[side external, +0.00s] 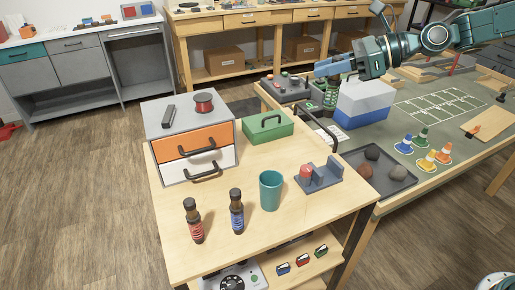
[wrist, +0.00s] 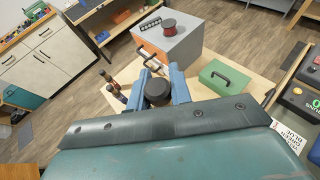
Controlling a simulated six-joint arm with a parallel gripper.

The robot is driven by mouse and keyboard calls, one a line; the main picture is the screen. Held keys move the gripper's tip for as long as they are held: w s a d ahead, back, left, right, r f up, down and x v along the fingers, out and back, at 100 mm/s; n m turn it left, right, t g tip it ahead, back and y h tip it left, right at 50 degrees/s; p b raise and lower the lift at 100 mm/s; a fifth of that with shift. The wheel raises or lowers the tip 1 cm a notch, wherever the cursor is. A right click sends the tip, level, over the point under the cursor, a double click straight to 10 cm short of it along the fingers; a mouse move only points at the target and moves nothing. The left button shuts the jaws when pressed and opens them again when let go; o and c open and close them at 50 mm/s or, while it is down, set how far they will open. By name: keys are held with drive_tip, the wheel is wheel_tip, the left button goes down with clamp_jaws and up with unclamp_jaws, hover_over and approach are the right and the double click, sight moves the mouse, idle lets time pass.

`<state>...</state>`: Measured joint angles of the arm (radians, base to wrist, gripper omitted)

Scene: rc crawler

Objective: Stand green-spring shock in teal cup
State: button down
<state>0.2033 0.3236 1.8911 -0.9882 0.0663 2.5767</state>
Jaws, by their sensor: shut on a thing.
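The teal cup (side external: 270,191) stands upright on the front part of the wooden table. My gripper (side external: 331,77) is at the upper right of the side view, beyond the table and well away from the cup. It is shut on the green-spring shock (side external: 331,97), which hangs roughly upright below the fingers. In the wrist view, my gripper (wrist: 160,88) has its blue fingers on both sides of the shock's dark round end (wrist: 157,92). The rest of the shock is hidden there, and I cannot make out the cup.
A red-spring shock (side external: 194,221) and a blue-spring shock (side external: 237,212) stand left of the cup. A grey fixture (side external: 320,180) is right of it. A drawer box (side external: 191,146), a green case (side external: 268,127) and a blue-white box (side external: 362,106) stand farther back.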

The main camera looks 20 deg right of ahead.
drive_tip(key=s+a+f+n+g+y, duration=0.1)
drive_tip(key=a+n+g, duration=0.2)
drive_tip(key=a, duration=0.5)
drive_tip(key=s+a+f+n+g+y, duration=0.1)
drive_tip(key=s+a+f+n+g, duration=0.1)
drive_tip(key=a+n+g, duration=0.2)
drive_tip(key=a+g, duration=0.1)
drive_tip(key=a, duration=0.2)
drive_tip(key=shift+s+a+f+n+y, duration=0.2)
drive_tip(key=shift+s+a+n+y, duration=0.1)
drive_tip(key=shift+a, duration=0.1)
drive_tip(key=shift+f, duration=0.15)
wheel_tip(320, 180, down, 13)
idle(1.0)
idle(0.4)
drive_tip(key=c, duration=1.2)
unclamp_jaws()
